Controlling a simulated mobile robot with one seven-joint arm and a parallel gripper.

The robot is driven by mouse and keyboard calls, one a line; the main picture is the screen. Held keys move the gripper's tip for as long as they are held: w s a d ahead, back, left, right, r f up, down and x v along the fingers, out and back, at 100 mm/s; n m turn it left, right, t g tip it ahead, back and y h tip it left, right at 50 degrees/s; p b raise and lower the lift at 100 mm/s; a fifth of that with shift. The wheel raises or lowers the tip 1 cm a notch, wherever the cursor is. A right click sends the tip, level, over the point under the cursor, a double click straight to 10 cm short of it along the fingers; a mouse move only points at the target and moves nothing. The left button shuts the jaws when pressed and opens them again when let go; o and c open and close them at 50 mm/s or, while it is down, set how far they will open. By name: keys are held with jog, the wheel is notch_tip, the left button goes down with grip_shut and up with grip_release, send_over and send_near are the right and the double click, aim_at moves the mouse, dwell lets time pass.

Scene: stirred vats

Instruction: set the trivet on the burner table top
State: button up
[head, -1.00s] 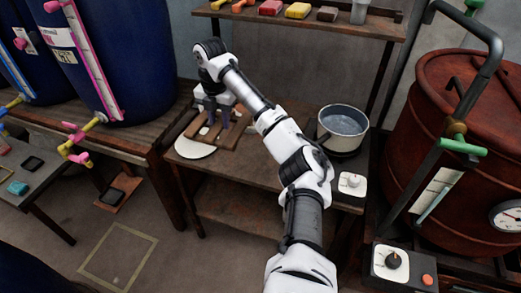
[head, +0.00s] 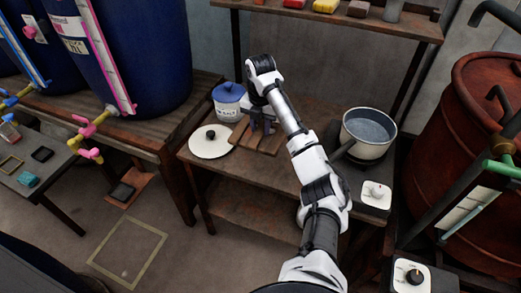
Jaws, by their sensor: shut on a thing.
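The trivet (head: 271,146) is a brown slatted wooden piece. In the head view it lies flat at, or just above, the burner table top (head: 308,116), right of a round white lid. I cannot tell whether it touches the wood. My gripper (head: 263,128) points down over the trivet and is shut on it; the fingers partly hide the slats.
A pot of water (head: 368,134) is to the right, near a dial box (head: 376,197). A shelf (head: 330,20) hangs behind.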

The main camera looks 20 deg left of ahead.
notch_tip(320, 180, down, 6)
jog(key=shift+f+b, duration=0.1)
jog(key=shift+b, duration=0.6)
jog(key=shift+f, duration=1.95)
jog(key=shift+f, duration=0.2)
jog(key=o, duration=1.1)
jog(key=shift+c, duration=0.2)
notch_tip(320, 180, up, 12)
jog(key=shift+r+p, duration=0.2)
jog(key=shift+p, duration=1)
